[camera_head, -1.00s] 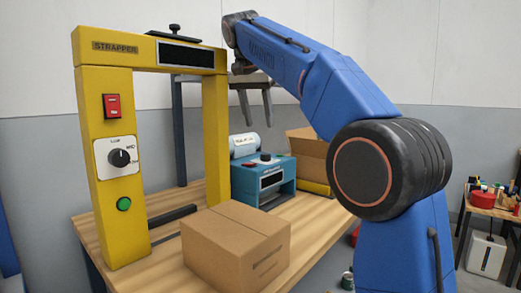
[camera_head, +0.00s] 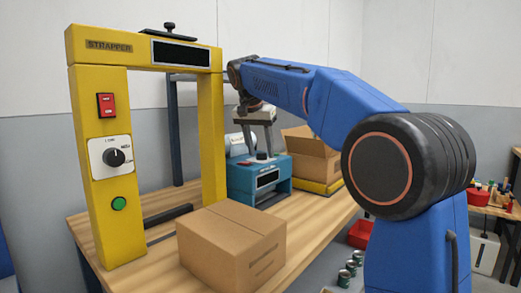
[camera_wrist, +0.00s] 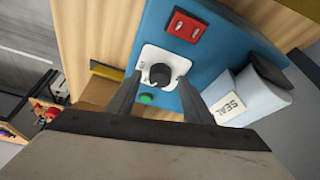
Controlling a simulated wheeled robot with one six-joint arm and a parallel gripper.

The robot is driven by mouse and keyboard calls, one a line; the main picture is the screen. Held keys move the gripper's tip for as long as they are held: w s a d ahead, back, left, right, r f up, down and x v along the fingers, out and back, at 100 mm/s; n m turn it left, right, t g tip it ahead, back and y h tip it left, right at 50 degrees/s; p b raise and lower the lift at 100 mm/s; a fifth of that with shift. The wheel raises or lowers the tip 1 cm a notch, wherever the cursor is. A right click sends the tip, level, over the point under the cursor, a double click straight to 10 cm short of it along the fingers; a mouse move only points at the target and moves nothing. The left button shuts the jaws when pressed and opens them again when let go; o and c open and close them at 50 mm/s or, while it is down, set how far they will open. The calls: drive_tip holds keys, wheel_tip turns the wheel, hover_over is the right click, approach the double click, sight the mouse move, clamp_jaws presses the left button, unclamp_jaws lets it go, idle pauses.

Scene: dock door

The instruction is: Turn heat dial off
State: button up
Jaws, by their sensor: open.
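A blue sealing machine (camera_head: 240,183) stands on the bench behind the cardboard box, with a black knob on its top. In the wrist view its blue panel (camera_wrist: 213,70) carries a white dial plate (camera_wrist: 149,57) with a round dark dial (camera_wrist: 159,75). My gripper (camera_head: 260,146) is open above this machine, fingers pointing down. In the wrist view my gripper (camera_wrist: 160,79) has one finger on each side of the dial. I cannot tell whether they touch it. The dial's markings are too small to read.
The yellow strapper frame (camera_head: 98,215) has its own dial (camera_head: 114,157), red switch and green button. A closed cardboard box (camera_head: 225,250) sits in front; an open box (camera_head: 318,155) stands right of the machine. The wrist view shows a red switch (camera_wrist: 184,26) and a "SEAL" roll (camera_wrist: 240,100).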

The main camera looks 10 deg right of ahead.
drive_tip(key=shift+f, duration=0.1)
drive_tip(key=c, duration=1)
drive_tip(key=shift+c, duration=0.2)
